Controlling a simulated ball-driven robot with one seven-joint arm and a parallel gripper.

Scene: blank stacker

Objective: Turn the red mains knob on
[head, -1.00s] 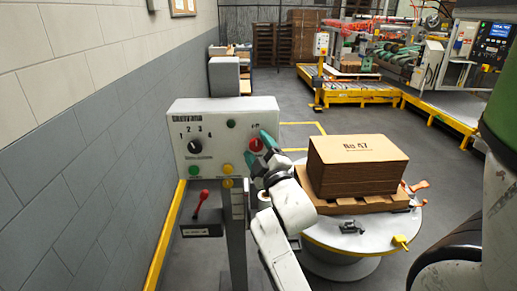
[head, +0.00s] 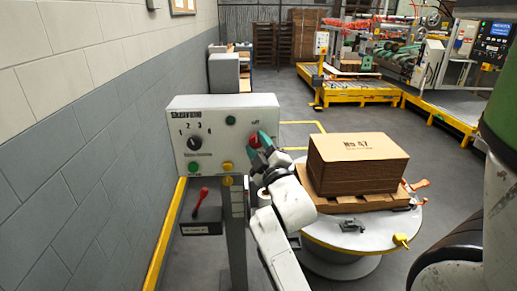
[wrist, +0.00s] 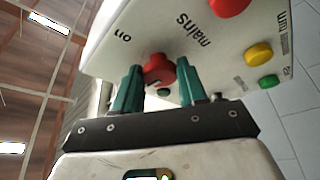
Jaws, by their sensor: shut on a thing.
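The red mains knob (head: 254,141) is on the right part of the front of the pale control panel (head: 240,104). In the wrist view the knob (wrist: 160,68) sits between my two green fingers, with the words "mains" and "on" printed near it. My gripper (head: 259,147) is shut on the knob, one finger on either side. In the wrist view my gripper (wrist: 159,88) shows from behind the fingers. The fingers hide part of the knob in the head view, and I cannot tell which mark it points to.
The panel also carries a black selector knob (head: 194,143), a green button (head: 193,168) and a yellow button (head: 227,167). A red lever (head: 201,197) is below it. A round table (head: 345,237) with a cardboard stack (head: 357,163) stands close right of my arm.

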